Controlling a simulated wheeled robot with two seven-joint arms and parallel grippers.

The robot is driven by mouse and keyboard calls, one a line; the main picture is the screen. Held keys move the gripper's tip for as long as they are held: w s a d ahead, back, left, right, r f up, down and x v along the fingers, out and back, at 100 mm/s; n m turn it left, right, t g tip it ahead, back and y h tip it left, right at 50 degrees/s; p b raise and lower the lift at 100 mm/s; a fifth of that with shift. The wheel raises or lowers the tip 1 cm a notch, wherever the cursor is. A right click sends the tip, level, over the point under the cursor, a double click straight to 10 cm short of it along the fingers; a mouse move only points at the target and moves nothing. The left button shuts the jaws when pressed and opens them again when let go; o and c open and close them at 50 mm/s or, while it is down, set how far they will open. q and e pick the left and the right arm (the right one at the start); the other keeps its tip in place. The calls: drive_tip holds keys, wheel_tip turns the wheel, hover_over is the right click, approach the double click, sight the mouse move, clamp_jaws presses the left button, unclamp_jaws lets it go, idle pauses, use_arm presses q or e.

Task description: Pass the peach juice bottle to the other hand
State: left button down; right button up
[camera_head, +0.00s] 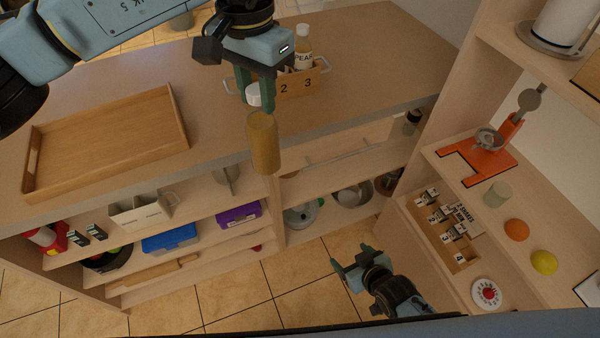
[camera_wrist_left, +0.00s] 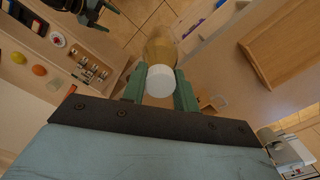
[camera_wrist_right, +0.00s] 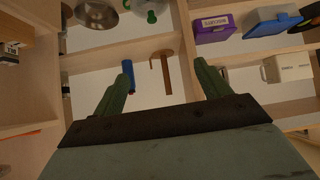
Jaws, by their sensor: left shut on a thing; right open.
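The peach juice bottle (camera_head: 263,145) has a golden-brown body and a white cap. My left gripper (camera_head: 257,95) is shut on it near the cap and holds it upright in front of the counter edge. In the left wrist view the bottle (camera_wrist_left: 160,50) shows between the fingers of my left gripper (camera_wrist_left: 160,90), cap towards the camera. Its label cannot be read. My right gripper (camera_head: 352,277) is open and empty, low at the right, below and apart from the bottle. In the right wrist view its fingers (camera_wrist_right: 165,85) stand apart with nothing between them.
A wooden caddy (camera_head: 300,82) with numbered slots and another bottle (camera_head: 303,48) stands on the counter. A wooden tray (camera_head: 105,140) lies at the left. Shelves below hold a blue box (camera_head: 170,239) and a purple box (camera_head: 238,215). Open floor lies before the shelves.

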drive_tip(key=w+a+r+t+y, duration=0.2)
drive_tip(key=w+a+r, duration=0.2)
drive_tip(key=r, duration=0.5)
drive_tip(key=n+t+y, duration=0.2)
drive_tip(key=n+y, duration=0.1)
drive_tip(key=y, duration=0.3)
approach(255, 140)
wheel_tip(255, 140, down, 4)
drive_tip(key=w, duration=0.3)
drive_tip(key=x, duration=1.1)
